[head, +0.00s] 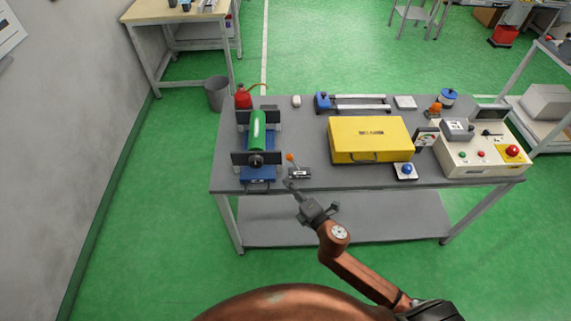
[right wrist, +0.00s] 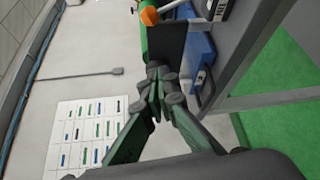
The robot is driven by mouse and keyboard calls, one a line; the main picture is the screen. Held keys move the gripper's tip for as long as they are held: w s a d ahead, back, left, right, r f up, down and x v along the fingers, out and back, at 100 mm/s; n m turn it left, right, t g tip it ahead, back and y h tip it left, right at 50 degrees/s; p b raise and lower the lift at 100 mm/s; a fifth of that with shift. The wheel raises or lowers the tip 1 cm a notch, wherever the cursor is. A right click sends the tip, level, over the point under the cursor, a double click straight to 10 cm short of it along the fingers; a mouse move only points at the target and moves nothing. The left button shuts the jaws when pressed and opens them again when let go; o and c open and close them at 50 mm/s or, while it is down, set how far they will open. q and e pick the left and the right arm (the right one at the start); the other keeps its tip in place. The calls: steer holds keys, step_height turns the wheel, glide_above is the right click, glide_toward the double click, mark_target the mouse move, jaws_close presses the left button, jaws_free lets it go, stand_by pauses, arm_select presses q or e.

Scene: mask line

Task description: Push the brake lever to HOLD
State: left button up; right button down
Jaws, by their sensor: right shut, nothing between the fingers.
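The brake lever (head: 290,157) has an orange knob and rises from a small dark base with a label plate (head: 299,173), near the table's front edge. The knob leans toward the left of its base in the head view. In the right wrist view the orange knob (right wrist: 149,16) is at the top, beyond the fingertips. My right gripper (head: 290,186) is shut and empty, just in front of the lever base at the table's front edge. Its closed fingers also show in the right wrist view (right wrist: 160,88). The label text is too small to read. My left gripper is out of view.
A blue fixture (head: 252,172) with a green cylinder (head: 258,131) stands just left of the lever. A yellow case (head: 369,139) lies to its right, with a blue-button box (head: 405,171) and control console (head: 480,153) beyond. The grey table (head: 330,181) is bare between lever and case.

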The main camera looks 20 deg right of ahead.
steer(key=w, duration=0.9)
steer(key=shift+w+d+f+b, duration=0.25)
steer(key=shift+d+f+b, duration=0.05)
steer(key=shift+d+r, duration=0.1)
steer(key=shift+d, duration=0.4)
steer(key=shift+s, duration=0.1)
